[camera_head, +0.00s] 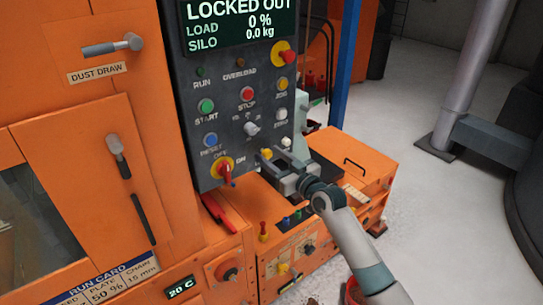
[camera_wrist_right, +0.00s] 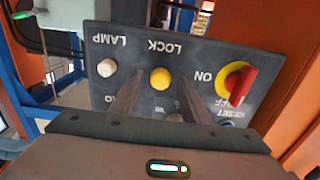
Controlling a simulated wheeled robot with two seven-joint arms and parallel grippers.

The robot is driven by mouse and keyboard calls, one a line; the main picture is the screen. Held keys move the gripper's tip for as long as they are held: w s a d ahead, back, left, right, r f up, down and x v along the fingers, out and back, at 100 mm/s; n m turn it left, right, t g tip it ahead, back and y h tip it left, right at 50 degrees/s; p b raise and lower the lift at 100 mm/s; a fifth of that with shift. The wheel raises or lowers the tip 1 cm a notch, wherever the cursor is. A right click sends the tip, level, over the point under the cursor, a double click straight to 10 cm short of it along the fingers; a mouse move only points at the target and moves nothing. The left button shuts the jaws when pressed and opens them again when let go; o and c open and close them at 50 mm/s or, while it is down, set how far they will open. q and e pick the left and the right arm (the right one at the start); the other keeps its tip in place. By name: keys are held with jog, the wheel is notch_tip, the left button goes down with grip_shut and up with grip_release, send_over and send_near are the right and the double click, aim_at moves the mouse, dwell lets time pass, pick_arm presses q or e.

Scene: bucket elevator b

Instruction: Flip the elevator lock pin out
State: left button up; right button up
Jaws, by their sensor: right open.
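The lock pin shows as a round yellow knob (camera_head: 266,154) low on the dark control panel (camera_head: 240,105). In the right wrist view the yellow knob (camera_wrist_right: 160,79) sits beside the upside-down word LOCK. My right gripper (camera_head: 277,174) is open just in front of the panel's lower right corner, close to the knob. In the right wrist view its fingers stand on either side of the knob; I cannot tell whether they touch it. The display (camera_head: 238,22) reads LOCKED OUT, load 0 %. My left gripper is not in view.
A red-on-yellow rotary switch (camera_head: 223,168) sits left of the knob, and a white lamp button (camera_head: 286,142) to its right. Other buttons lie above. An orange cabinet with handles fills the left. A low orange box (camera_head: 350,160) stands at right, with open floor beyond.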

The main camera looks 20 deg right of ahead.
aim_at(269, 155)
grip_shut()
jog(key=shift+p+v, duration=0.45)
jog(key=shift+v, duration=1)
jog(key=shift+f, duration=0.1)
grip_release()
jog(key=shift+s, duration=0.15)
